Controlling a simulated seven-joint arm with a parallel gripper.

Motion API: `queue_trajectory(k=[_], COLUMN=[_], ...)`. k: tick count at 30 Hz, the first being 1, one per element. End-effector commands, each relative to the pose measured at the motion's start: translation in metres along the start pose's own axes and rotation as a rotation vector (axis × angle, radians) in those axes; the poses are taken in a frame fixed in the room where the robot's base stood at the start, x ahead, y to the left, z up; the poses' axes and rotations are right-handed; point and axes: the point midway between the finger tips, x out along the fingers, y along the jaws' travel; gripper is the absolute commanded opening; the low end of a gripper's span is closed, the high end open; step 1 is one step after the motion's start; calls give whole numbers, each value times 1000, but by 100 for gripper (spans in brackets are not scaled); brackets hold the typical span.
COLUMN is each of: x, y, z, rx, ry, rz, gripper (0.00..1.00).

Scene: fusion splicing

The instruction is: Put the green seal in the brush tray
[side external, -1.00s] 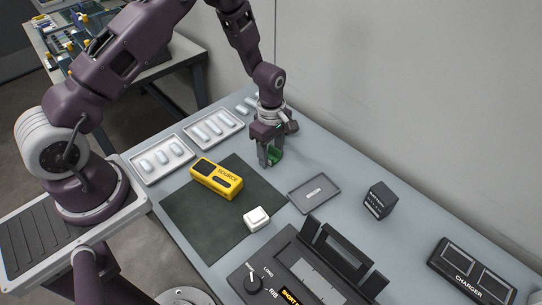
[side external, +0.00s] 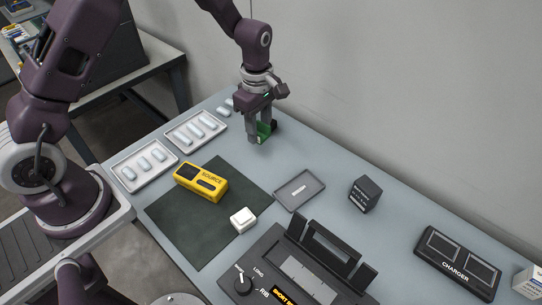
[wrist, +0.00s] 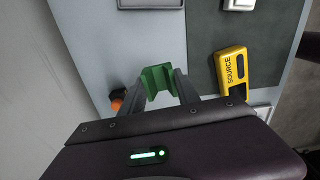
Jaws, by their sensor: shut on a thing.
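My gripper (side external: 257,136) is shut on the green seal (side external: 265,130), a small green channel-shaped piece. In the wrist view the seal (wrist: 157,82) sits between the fingertips. The side view shows it near the back of the table; whether it clears the surface is hard to tell. A shallow grey tray (side external: 285,198) with a small pale mark or piece in its middle lies to the right and nearer the camera, apart from the gripper. I take this as the brush tray; its edge (wrist: 150,6) shows at the top of the wrist view.
A yellow SOURCE device (side external: 201,182) and a white block (side external: 243,220) are on the dark mat (side external: 180,225). Two white trays hold pale pieces at left. A black box (side external: 365,194), charger (side external: 457,262) and splicer (side external: 300,265) stand at right. An orange-topped object (wrist: 117,98) is beside the gripper.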

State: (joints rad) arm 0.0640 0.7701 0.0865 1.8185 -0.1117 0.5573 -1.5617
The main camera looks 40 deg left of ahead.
Motion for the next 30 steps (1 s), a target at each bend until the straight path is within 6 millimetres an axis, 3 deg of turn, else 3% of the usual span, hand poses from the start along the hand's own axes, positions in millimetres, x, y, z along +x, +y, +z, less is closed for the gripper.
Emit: queue_trajectory(k=[7, 9, 12, 18, 27, 30], x=[-5, -6, -4, 40, 87, 93], y=[-5, -10, -15, -17, -16, -16], z=[97, 119, 137, 140, 140, 141], rx=[63, 75, 83, 82, 84, 83], ry=[0, 0, 0, 1, 0, -1], rz=[1, 1, 0, -4, -3, 1], gripper=[0, 0, 0, 0, 0, 0])
